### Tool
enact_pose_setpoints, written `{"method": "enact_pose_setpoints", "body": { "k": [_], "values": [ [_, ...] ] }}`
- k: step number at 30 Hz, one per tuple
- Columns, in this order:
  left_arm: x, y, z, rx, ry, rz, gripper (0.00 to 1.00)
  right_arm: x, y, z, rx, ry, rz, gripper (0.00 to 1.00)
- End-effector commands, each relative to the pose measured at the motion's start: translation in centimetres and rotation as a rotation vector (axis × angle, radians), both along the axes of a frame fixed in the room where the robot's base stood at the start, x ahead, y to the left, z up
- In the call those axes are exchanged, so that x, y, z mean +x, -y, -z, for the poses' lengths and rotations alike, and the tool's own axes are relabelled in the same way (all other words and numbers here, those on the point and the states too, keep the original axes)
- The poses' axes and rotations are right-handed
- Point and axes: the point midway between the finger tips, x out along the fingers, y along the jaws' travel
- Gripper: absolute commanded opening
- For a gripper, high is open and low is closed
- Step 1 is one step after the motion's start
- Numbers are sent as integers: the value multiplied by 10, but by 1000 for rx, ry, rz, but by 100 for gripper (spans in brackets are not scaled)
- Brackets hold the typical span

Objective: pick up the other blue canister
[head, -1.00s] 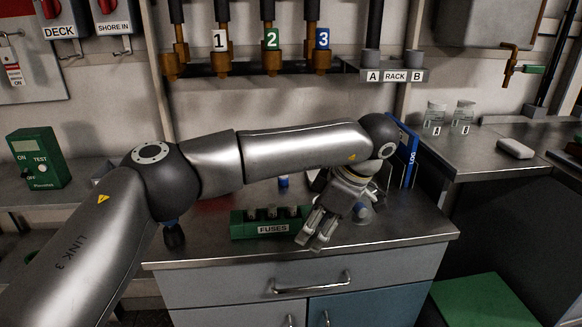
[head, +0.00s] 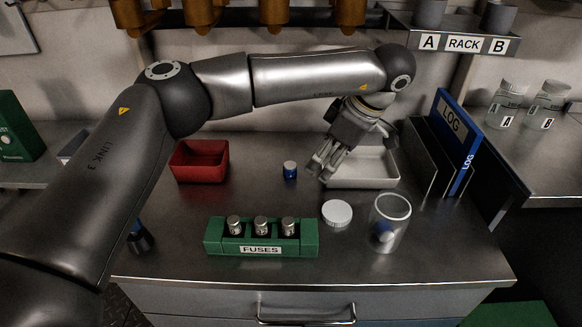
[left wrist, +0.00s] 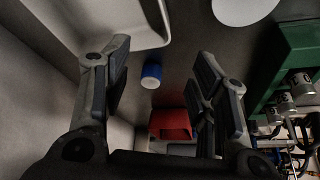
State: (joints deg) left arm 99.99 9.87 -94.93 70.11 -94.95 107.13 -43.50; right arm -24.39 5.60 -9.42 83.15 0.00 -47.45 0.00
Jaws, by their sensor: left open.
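A small blue canister with a pale top (head: 290,170) stands upright on the steel counter, between the red bin and the white tray. It also shows in the left wrist view (left wrist: 151,76), in the gap between my open fingers and beyond them. Another blue canister (head: 383,232) is inside the clear jar (head: 391,213) at the front right. My left gripper (head: 322,172) is open and empty, just right of the standing canister and over the left end of the tray. It is apart from the canister. My right gripper does not show.
A red bin (head: 200,161) stands left of the canister and a white tray (head: 385,182) right of it. A green fuse block (head: 262,247) and a white round lid (head: 337,213) are in front. A blue log binder (head: 466,137) stands at the right.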

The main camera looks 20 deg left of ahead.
Motion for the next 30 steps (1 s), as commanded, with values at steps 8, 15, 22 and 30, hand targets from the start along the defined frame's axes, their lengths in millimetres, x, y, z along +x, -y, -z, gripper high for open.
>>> {"method": "enact_pose_setpoints", "body": {
  "k": [8, 15, 22, 30],
  "values": [
    [10, -51, 0, -1, 0, -1, 53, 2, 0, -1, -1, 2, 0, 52],
    [12, -63, 4, 0, -1, 1, 53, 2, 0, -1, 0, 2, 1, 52],
    [14, -74, 32, 1, -3, 0, 53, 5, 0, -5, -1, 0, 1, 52],
    [15, -80, 47, 1, 2, 2, 53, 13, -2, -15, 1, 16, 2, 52]
  ]
}}
